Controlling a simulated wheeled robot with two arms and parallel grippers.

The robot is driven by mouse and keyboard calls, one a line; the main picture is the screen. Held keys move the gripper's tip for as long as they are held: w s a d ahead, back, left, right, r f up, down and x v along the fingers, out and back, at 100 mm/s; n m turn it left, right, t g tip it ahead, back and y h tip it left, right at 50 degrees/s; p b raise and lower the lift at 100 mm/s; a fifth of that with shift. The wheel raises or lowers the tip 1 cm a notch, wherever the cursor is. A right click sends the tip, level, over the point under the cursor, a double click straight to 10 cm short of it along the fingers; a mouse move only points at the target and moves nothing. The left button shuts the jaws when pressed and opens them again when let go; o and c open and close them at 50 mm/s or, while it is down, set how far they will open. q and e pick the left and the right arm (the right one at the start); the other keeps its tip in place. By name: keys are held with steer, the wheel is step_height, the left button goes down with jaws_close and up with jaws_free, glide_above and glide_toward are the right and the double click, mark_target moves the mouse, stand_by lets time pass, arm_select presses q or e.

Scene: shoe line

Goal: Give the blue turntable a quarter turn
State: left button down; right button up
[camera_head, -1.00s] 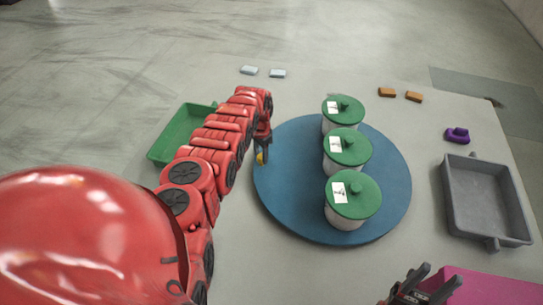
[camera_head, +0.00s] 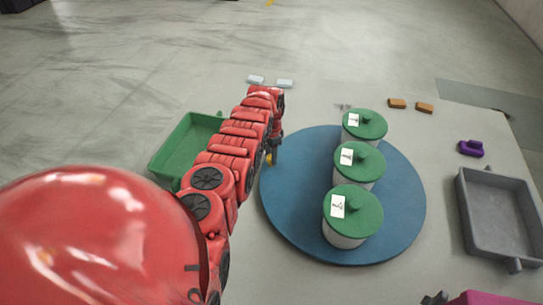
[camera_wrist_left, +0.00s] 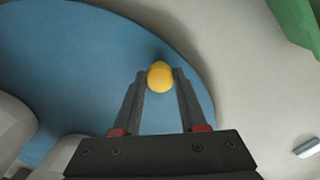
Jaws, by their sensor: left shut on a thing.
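The round blue turntable (camera_head: 300,200) lies flat on the grey table and carries three white pots with green lids, a far one (camera_head: 365,125), a middle one (camera_head: 359,162) and a near one (camera_head: 352,212). My left gripper (camera_head: 273,152) is at the turntable's far left edge, shut on a yellow knob (camera_head: 269,159). In the left wrist view the yellow knob (camera_wrist_left: 160,77) sits between the fingertips near the turntable's rim (camera_wrist_left: 195,65). My right gripper (camera_head: 435,298) barely shows at the bottom edge; its jaws are cut off.
A green tray (camera_head: 168,160) lies left of my left arm. A grey tray (camera_head: 490,252) stands at the right, near a purple piece (camera_head: 471,148). Orange blocks (camera_head: 397,103) and pale blocks (camera_head: 285,83) lie along the far edge. A magenta thing (camera_head: 485,298) is at bottom right.

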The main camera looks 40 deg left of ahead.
arm_select(q)
steer(key=shift+c, duration=2.2)
jaws_free()
steer(key=shift+r+p, duration=0.35)
steer(key=shift+r, duration=0.1)
step_height(320, 180, up, 3)
steer(key=shift+r+p, duration=0.1)
steer(key=shift+p, duration=1.15)
step_height(320, 180, up, 13)
steer(key=shift+r, duration=0.15)
